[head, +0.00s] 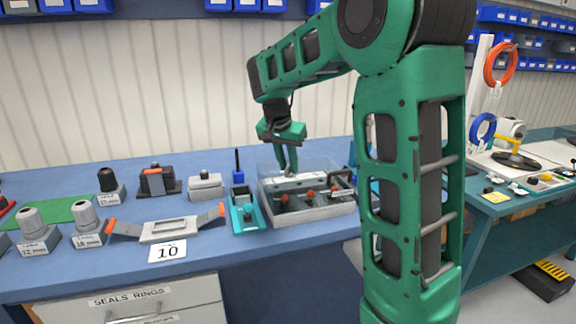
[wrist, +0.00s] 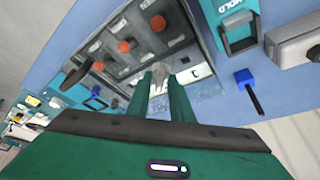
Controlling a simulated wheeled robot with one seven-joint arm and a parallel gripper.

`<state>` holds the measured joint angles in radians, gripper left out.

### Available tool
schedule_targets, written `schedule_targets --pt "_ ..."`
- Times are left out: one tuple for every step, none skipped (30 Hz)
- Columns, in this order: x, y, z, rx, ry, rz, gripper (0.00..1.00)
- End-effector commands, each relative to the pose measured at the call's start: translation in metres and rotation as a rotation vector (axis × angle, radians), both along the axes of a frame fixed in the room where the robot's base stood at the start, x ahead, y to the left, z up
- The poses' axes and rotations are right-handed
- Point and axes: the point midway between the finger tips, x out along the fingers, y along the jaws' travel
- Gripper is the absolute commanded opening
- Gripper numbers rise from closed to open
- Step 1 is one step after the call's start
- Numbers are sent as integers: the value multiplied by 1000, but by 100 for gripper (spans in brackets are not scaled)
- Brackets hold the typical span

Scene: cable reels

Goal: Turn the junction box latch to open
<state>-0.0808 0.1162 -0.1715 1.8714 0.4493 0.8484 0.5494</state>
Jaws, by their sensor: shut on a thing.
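The junction box (head: 310,205) is a clear-walled grey box on the blue bench, with red-orange knobs inside. My gripper (head: 288,172) reaches down to its back part from above. In the wrist view my gripper (wrist: 164,90) has its two green fingers closed on a small pale grey piece (wrist: 159,76), which looks like the latch, at the box's edge. The box (wrist: 140,40) shows its grey compartments and orange knobs there. Which way the latch is turned I cannot tell, since the fingers cover part of it.
A grey tray with orange ends (head: 168,230), cable glands (head: 88,222) and a dark clamp block (head: 157,180) stand further left.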

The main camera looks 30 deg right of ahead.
Motion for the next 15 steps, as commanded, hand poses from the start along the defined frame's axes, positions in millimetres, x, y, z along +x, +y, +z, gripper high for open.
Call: schedule_targets --pt "1 0 -2 -1 5 -46 0" --pt "1 0 -2 -1 5 -75 0" --pt "1 0 -2 -1 4 -112 0" --pt "1 0 -2 -1 5 -143 0" --pt "1 0 -2 -1 6 -170 0" --pt "2 0 -2 -1 4 -209 0" --pt "2 0 -2 -1 6 -237 0" --pt "2 0 -2 -1 5 -265 0" --pt "2 0 -2 -1 5 -304 0" --pt "2 1 -2 -1 6 -330 0" --pt "2 0 -2 -2 5 -361 0" --pt "3 1 -2 -1 4 -397 0" --pt "3 0 -3 -2 6 -426 0" --pt "3 1 -3 -1 7 -452 0" --pt "4 0 -2 -1 4 -488 0"
